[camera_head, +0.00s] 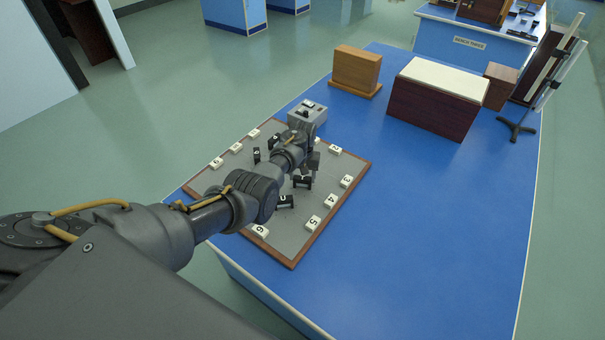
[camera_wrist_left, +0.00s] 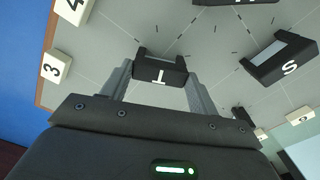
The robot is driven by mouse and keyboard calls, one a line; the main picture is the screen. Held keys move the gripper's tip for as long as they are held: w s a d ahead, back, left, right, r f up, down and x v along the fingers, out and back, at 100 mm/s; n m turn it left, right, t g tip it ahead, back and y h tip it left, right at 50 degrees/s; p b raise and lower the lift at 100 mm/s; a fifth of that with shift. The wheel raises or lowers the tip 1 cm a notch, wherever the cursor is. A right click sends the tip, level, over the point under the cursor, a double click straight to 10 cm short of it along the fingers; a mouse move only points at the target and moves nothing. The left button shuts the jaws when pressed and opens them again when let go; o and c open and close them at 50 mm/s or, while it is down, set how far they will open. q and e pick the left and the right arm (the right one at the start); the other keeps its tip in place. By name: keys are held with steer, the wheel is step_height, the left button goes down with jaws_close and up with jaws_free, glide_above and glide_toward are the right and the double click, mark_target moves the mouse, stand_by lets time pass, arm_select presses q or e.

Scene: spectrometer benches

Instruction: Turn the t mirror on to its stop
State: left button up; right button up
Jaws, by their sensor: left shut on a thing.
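The t mirror (camera_wrist_left: 160,73) is a black block with a white T, standing on the grey board (camera_wrist_left: 110,30) in the left wrist view. My left gripper (camera_wrist_left: 158,84) has one finger on each side of it and is shut on it. In the head view my left gripper (camera_head: 312,160) is low over the board (camera_head: 230,178). There the arm and gripper cover part of the board, and I cannot pick out the t mirror. My right gripper is in neither view.
A black mirror marked S (camera_wrist_left: 283,62) stands right of the t mirror in the wrist view. Number blocks 3 (camera_wrist_left: 56,67) and 4 (camera_wrist_left: 72,9) line the board's edge. A grey box (camera_head: 308,112) sits at the far corner. The blue bench (camera_head: 420,215) is clear on the right.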

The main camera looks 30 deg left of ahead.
mark_target(303, 178)
arm_select(q)
steer(key=shift+n, duration=1.9)
steer(key=o, duration=1)
steer(key=shift+r+p, duration=0.3)
step_height(303, 178, up, 10)
steer(key=shift+r, duration=0.1)
